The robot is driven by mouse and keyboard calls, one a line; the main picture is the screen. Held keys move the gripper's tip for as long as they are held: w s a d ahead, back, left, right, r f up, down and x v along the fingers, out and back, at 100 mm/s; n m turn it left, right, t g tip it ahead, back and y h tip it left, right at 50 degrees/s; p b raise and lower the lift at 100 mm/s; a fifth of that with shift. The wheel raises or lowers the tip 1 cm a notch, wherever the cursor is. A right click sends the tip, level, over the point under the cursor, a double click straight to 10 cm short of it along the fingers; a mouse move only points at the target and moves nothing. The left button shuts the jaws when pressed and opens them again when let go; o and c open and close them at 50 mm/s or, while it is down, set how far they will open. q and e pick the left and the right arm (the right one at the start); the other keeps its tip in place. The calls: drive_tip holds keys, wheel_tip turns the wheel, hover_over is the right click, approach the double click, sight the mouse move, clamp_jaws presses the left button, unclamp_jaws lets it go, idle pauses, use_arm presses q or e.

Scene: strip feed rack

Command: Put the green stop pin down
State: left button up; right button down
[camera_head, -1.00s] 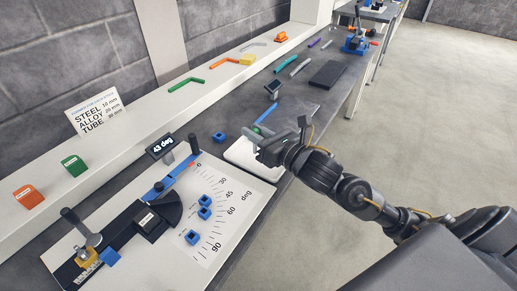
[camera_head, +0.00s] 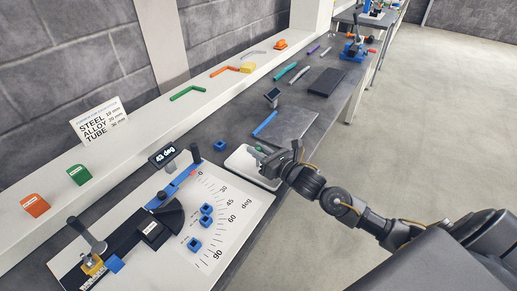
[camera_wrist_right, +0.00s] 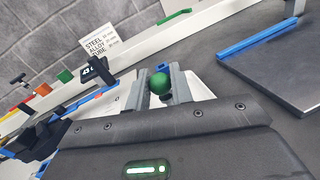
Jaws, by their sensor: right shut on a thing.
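The green stop pin shows as a round green head (camera_wrist_right: 159,83) between the fingers of my right gripper in the right wrist view. My right gripper (camera_wrist_right: 161,90) is shut on it. In the head view the right gripper (camera_head: 268,157) is over the white tray (camera_head: 241,164), beside the bending plate. The pin's lower part is hidden, so I cannot tell whether it touches the tray. My left gripper is not in view.
The angle plate (camera_head: 235,225) with its dial and several blue blocks (camera_head: 194,244) lies left of the tray. A dark plate (camera_head: 290,122) with a blue strip (camera_head: 265,124) lies behind it. A small display (camera_head: 163,155) reads 43 deg.

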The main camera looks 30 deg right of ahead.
drive_tip(key=shift+f, duration=0.2)
drive_tip(key=c, duration=1.2)
unclamp_jaws()
drive_tip(key=shift+c, duration=0.2)
drive_tip(key=shift+s+r, duration=0.1)
drive_tip(key=shift+r, duration=0.05)
drive_tip(key=b+v, duration=0.2)
drive_tip(key=v, duration=0.8)
drive_tip(key=shift+s+d, duration=0.15)
drive_tip(key=shift+s, duration=0.1)
drive_tip(key=shift+s+d+b, duration=0.15)
drive_tip(key=shift+s+b, duration=0.2)
drive_tip(key=shift+s, duration=0.25)
